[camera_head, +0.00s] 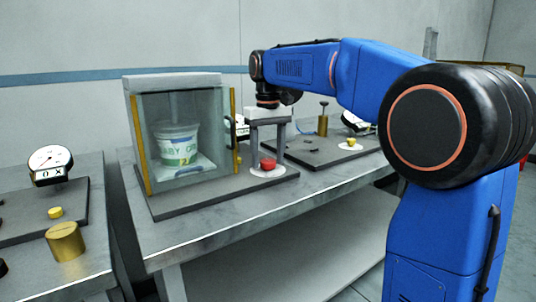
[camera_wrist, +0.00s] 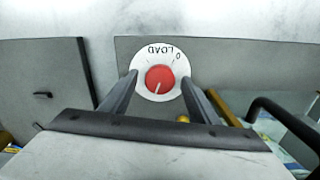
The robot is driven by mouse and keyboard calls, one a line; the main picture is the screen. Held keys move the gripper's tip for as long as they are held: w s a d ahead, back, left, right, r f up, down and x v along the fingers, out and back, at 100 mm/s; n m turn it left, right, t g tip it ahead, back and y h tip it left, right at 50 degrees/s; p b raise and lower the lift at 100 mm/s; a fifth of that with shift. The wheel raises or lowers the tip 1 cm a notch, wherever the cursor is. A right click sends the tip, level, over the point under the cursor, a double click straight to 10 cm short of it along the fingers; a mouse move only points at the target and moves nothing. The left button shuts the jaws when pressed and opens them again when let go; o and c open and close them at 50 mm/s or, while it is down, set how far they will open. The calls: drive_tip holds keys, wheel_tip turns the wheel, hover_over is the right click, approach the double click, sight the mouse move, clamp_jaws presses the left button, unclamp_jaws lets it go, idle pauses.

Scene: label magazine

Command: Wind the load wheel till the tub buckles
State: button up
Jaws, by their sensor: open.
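The load wheel is a red knob (camera_head: 267,163) on a white dial plate at the right front of the press base. In the wrist view the red knob (camera_wrist: 160,78) has a white pointer line toward the bottom of the picture, and the plate's word LOAD and a 0 appear upside down. My gripper (camera_head: 267,151) is open and points down, its fingers on either side of the knob; contact is unclear. The white tub (camera_head: 177,143) with green lettering stands upright inside the clear-walled press (camera_head: 172,81), under a vertical post. I see no clear buckle in it.
A gauge (camera_head: 240,128) behind my fingers is partly hidden. Another gauge (camera_head: 50,162), a yellow button (camera_head: 55,212) and a brass cylinder (camera_head: 66,241) stand on the left bench. At right are a yellow knob (camera_head: 351,142) and a brass weight (camera_head: 323,124). The bench front (camera_head: 215,222) is clear.

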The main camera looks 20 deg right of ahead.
sight(269, 160)
drive_tip(key=shift+r, duration=0.1)
wheel_tip(269, 160, up, 17)
idle(0.6)
drive_tip(key=shift+s, duration=0.1)
drive_tip(key=s+d+f+m+t, duration=0.1)
drive_tip(key=s+d+f+t, duration=0.1)
drive_tip(key=s+f, duration=1.4)
drive_tip(key=s+d+f+m+t, duration=0.1)
drive_tip(key=s+d+f, duration=0.4)
drive_tip(key=s+f, duration=1.2)
wheel_tip(269, 160, down, 5)
drive_tip(key=shift+s+r+t, duration=0.1)
drive_tip(key=shift+s+t, duration=0.1)
drive_tip(key=shift+t, duration=0.7)
